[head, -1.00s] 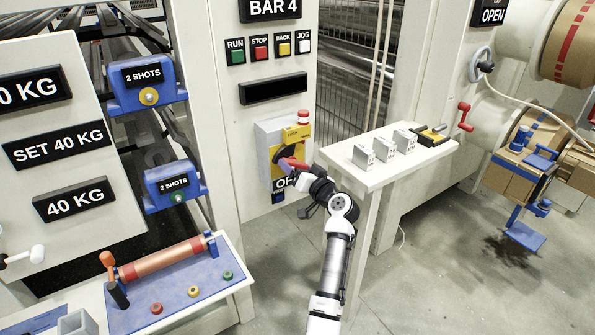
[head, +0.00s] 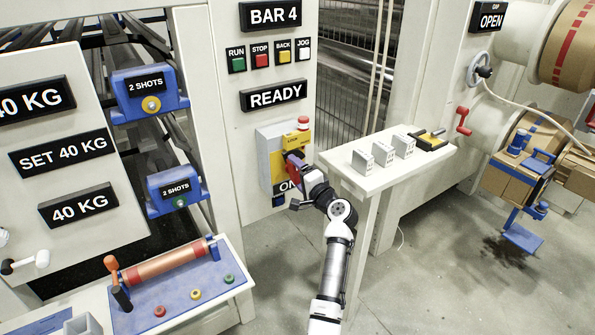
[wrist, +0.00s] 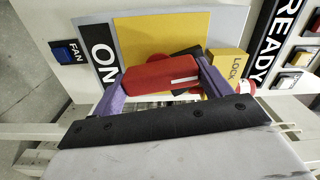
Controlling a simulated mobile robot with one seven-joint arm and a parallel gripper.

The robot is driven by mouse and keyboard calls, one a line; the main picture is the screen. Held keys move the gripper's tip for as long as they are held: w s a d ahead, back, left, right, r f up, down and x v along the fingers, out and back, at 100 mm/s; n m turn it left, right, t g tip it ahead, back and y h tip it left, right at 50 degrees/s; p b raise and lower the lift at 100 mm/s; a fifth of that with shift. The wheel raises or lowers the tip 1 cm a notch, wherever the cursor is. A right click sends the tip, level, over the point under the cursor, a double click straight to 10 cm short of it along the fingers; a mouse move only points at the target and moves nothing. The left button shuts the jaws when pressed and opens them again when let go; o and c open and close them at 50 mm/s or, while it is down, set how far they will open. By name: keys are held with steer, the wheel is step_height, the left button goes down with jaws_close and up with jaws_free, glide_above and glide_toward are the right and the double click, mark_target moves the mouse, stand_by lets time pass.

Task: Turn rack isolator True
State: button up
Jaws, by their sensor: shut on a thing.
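The rack isolator is a grey box (head: 267,143) with a yellow plate on the cabinet front, in the middle of the head view. Its red handle (wrist: 160,75) shows in the wrist view between the two purple fingers of my gripper (wrist: 158,82), which is shut on it. In the head view my gripper (head: 297,165) covers most of the handle. The sign under the isolator reads ON, clearer in the wrist view (wrist: 103,52). The display above (head: 274,95) reads READY. A yellow LOCK block (wrist: 228,68) sits beside the handle.
A white side table (head: 385,160) with several small grey blocks stands right of my arm. RUN, STOP, BACK and JOG buttons (head: 270,60) are above the display. A red knob (head: 303,122) tops the isolator. A blue FAN switch (wrist: 66,52) is close by.

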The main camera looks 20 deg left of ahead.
steer(key=shift+m+p, duration=0.3)
steer(key=shift+m, duration=0.7)
steer(key=shift+f, duration=0.1)
steer(key=o, duration=1)
steer(key=b+v, duration=0.3)
steer(key=v, duration=1.1)
